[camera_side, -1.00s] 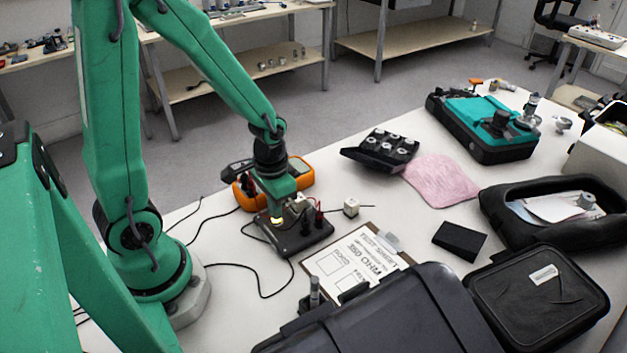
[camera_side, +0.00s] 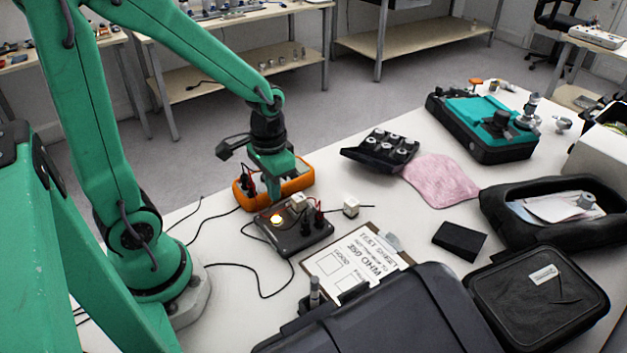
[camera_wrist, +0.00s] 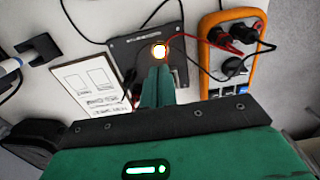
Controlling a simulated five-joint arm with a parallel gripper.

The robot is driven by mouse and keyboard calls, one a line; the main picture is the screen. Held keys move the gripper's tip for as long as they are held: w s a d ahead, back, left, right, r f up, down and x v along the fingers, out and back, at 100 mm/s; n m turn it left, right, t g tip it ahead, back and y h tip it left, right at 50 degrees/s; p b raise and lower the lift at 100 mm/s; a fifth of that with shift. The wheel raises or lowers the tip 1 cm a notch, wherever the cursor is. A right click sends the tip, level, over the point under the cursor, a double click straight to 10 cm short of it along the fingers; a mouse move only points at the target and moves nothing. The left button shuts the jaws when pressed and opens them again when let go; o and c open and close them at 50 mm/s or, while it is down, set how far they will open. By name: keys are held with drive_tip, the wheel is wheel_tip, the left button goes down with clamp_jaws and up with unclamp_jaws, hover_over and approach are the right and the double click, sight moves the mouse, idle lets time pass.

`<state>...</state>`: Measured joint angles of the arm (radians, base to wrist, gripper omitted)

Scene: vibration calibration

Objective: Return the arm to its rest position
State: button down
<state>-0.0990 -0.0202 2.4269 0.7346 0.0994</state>
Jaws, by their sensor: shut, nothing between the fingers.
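My green arm reaches in from the left in the side view. My gripper (camera_side: 275,196) points down, shut and empty, just above the back edge of the black box (camera_side: 292,243), which carries a lit amber lamp (camera_side: 276,218). In the wrist view my gripper's fingers (camera_wrist: 159,72) are together, and their tips appear close to the glowing lamp (camera_wrist: 159,50). A gap shows between the fingertips and the box in the side view. The orange meter (camera_side: 295,182) stands right behind my gripper and is partly hidden by it; the meter also shows in the wrist view (camera_wrist: 250,70).
A small white cube (camera_side: 351,207) and a clipboard (camera_side: 330,268) lie right of the box. Black cables run on the white table. A large dark case (camera_side: 390,315) fills the front. A black holder (camera_side: 382,150) and pink cloth (camera_side: 440,180) lie farther right.

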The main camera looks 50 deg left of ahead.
drive_tip(key=shift+r, duration=0.3)
drive_tip(key=s+d+r+t, duration=0.1)
drive_tip(key=s+r+t, duration=0.1)
drive_tip(key=r, duration=0.5)
drive_tip(key=s+d+r+t, duration=0.1)
drive_tip(key=s+r+t, duration=0.1)
drive_tip(key=r, duration=0.5)
drive_tip(key=shift+s+d+r+t, duration=0.3)
drive_tip(key=shift+s+d+t, duration=0.05)
drive_tip(key=shift+t, duration=0.45)
idle(0.7)
